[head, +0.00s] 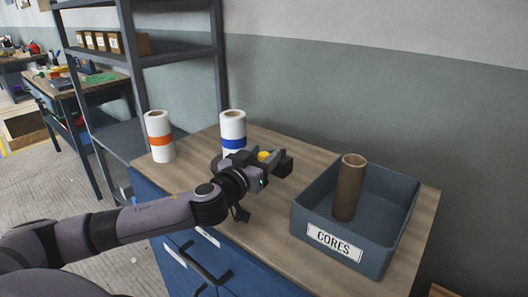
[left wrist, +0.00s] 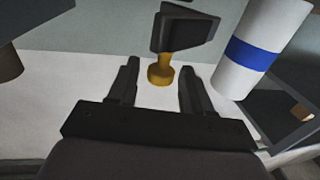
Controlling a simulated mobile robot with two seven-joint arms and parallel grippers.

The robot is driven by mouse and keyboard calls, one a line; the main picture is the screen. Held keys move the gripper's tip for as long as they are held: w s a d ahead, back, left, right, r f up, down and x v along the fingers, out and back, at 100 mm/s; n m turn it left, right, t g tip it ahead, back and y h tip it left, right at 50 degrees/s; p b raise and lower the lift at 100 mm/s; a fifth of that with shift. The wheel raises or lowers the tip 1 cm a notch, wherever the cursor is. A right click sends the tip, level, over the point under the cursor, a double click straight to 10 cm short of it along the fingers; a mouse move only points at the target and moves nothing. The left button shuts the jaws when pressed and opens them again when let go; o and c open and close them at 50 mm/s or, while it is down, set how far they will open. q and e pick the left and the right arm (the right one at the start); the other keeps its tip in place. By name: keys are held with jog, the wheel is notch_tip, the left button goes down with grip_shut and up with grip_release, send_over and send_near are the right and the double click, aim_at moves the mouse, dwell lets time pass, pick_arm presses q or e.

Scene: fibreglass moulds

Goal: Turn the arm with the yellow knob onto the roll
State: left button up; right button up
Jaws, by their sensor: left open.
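The yellow knob (head: 264,156) shows by my left gripper in the head view. In the left wrist view the yellow knob (left wrist: 160,72) is joined to a dark, blocky arm (left wrist: 183,30). My left gripper (head: 270,165) is open. In the left wrist view its fingers (left wrist: 158,82) appear on either side of the knob, with gaps at both sides; I cannot tell the depth. The white roll with the blue band (head: 232,128) stands upright behind my gripper, its lower part hidden. The roll also shows at right in the left wrist view (left wrist: 235,80). My right gripper is out of view.
A blue-grey bin (head: 385,218) labelled CORES holds an upright brown tube (head: 348,188) to the right. A metal shelf rack (head: 137,62) stands behind at left. The worktop (head: 290,272) is bare in front.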

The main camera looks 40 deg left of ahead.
pick_arm(q)
jog(key=shift+w, duration=0.45)
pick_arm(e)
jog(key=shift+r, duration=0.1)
pick_arm(q)
grip_shut()
